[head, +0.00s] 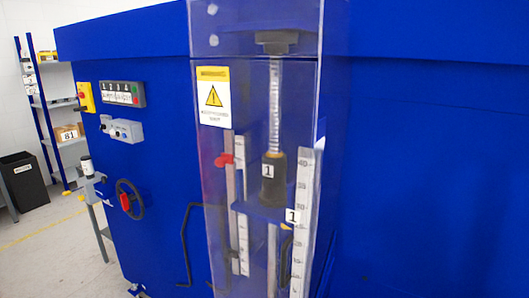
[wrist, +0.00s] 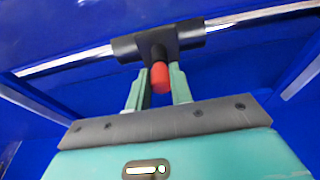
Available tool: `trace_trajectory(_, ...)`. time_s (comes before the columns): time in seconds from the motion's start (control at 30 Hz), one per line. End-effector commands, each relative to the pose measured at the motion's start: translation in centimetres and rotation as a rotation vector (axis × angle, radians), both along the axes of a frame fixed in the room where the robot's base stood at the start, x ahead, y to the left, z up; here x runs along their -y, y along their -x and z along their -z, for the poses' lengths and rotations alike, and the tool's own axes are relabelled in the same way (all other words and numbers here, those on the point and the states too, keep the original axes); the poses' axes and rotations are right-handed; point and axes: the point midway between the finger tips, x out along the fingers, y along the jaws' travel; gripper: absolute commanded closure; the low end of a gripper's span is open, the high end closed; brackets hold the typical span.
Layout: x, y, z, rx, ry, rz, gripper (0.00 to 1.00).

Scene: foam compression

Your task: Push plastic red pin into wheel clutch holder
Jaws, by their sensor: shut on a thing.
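In the wrist view, a short red pin (wrist: 160,76) with a round end projects from a black T-shaped holder (wrist: 158,46). The holder sits around a shiny metal rod. My gripper (wrist: 159,73) has its two pale green fingers on either side of the pin, shut on it; the exact contact is hard to see. How deep the pin sits in the holder is hidden. In the head view, a black handwheel (head: 130,200) with a red part at its hub is on the blue machine. My gripper does not show there.
The blue machine (head: 430,150) fills much of the head view. A clear guard (head: 305,100) covers a vertical press column and scales. A control panel (head: 122,94) is at upper left. A black bin (head: 24,180) and shelves stand at far left. Blue walls surround the rod.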

Motion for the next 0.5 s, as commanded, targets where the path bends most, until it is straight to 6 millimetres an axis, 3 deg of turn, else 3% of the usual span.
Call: trace_trajectory(0.5,0.1,0.0,-1.4,0.001,0.003,0.000,1.00)
